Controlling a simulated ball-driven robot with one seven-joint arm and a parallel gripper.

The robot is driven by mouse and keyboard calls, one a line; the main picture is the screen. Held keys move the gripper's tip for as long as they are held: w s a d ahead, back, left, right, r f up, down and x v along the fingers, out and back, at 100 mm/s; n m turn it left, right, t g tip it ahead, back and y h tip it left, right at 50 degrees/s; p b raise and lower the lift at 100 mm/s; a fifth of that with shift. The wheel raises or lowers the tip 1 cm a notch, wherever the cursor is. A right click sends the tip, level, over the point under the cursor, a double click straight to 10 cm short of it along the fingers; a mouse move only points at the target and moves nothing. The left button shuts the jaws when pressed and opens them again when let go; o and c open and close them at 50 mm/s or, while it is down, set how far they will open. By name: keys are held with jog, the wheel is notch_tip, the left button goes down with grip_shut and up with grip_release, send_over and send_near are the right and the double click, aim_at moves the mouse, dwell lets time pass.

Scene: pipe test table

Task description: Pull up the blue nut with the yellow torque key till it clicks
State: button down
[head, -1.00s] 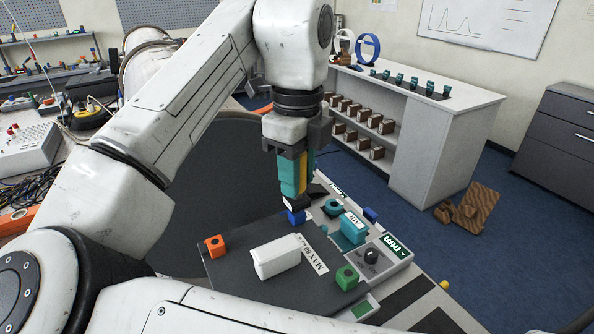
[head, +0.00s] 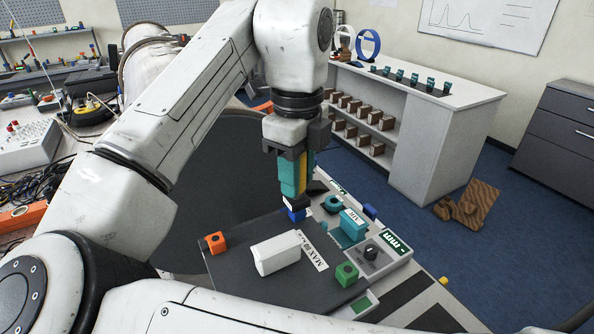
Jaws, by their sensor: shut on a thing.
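My gripper (head: 292,150) points straight down over the table and is shut on the yellow torque key (head: 287,177). The key is yellow on one side with a teal part beside it, and has a black lower end. That black end is right at the top of the blue nut (head: 297,215), which sits at the back edge of the dark plate. The black end hides the nut's top, and I cannot tell how deeply the two are engaged.
On the dark plate (head: 233,265) are an orange nut (head: 215,242), a white block (head: 275,254) and a green nut (head: 346,274). Right of it stand a teal block (head: 353,224), a teal ring (head: 333,203) and a grey box with a black knob (head: 372,251).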

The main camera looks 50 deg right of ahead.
jog(key=shift+f+b, duration=0.4)
jog(key=shift+f, duration=0.45)
jog(key=c, duration=1.4)
grip_release()
grip_shut()
jog(key=shift+m, duration=0.4)
jog(key=shift+m+p, duration=0.4)
jog(key=shift+n+p, duration=0.3)
jog(key=shift+p, duration=0.05)
